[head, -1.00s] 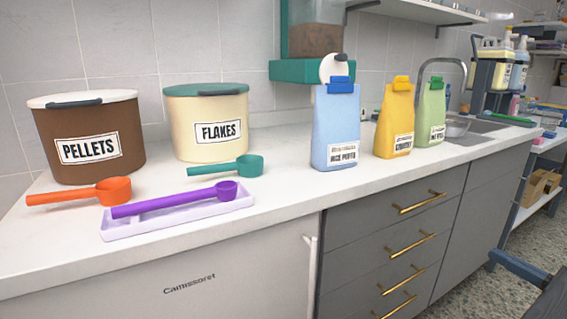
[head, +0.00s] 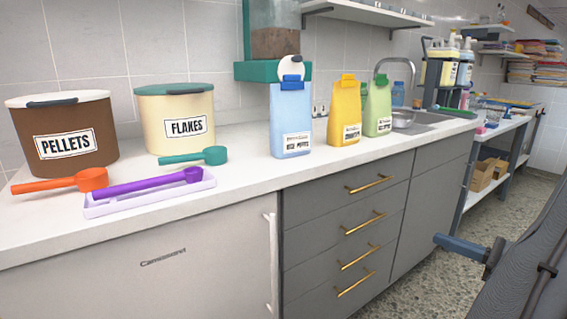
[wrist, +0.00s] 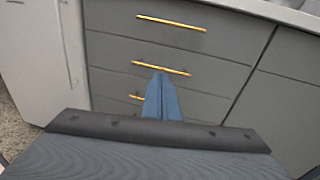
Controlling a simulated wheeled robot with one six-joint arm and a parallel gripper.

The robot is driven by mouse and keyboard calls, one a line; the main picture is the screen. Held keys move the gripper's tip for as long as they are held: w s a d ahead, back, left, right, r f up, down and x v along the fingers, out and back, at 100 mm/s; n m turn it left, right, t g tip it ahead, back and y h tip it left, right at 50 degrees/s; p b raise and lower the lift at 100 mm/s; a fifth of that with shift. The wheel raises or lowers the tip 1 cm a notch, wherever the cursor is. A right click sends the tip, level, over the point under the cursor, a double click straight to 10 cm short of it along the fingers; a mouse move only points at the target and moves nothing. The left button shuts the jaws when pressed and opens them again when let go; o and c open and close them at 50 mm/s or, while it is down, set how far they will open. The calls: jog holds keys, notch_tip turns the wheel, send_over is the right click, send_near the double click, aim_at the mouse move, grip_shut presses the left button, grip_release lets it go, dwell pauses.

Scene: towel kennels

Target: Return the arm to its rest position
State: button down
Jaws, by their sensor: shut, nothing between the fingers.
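My gripper (wrist: 160,92) shows in the wrist view as blue fingers pressed together with nothing between them. They point toward the grey drawer front (wrist: 190,55), apparently short of it. In the head view the blue fingers (head: 458,246) stick out at the lower right, in front of the grey cabinet and over the speckled floor. Dark parts of my arm fill the right edge of that view.
Gold drawer handles (head: 370,184) stick out from the cabinet. Floor (head: 440,285) is clear beside it.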

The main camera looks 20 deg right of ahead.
jog(key=w+a+r+n+g+y, duration=0.1)
jog(key=w+a+n+g+y, duration=0.2)
jog(key=a, duration=0.6)
jog(key=w+a+r+n+g, duration=0.15)
jog(key=a+n+g, duration=0.25)
jog(key=a, duration=0.4)
jog(key=w+a+r+n+g+y, duration=0.1)
jog(key=w+a+n+g+y, duration=0.2)
jog(key=a, duration=0.6)
jog(key=s+a+r+n+g+h, duration=0.1)
jog(key=s+a+n+g+h, duration=0.1)
jog(key=s+a+n+h, duration=0.45)
jog(key=s+a+r+n+g+h, duration=0.1)
jog(key=s+a+n+g+h, duration=0.15)
jog(key=a+n, duration=0.75)
jog(key=s+a+r+n+g+h, duration=0.1)
jog(key=s+a+n+g+h, duration=0.15)
jog(key=s+a+n, duration=0.5)
jog(key=w+d+r+m+p, duration=0.1)
jog(key=d+r+p, duration=0.3)
jog(key=p, duration=0.6)
jog(key=w+d+r+m+t+h+p, duration=0.1)
jog(key=d+r+p, duration=0.3)
jog(key=r+p, duration=0.4)
jog(key=shift+d+m+p, duration=0.35)
jog(key=shift+m+p, duration=0.15)
jog(key=shift+p, duration=0.6)
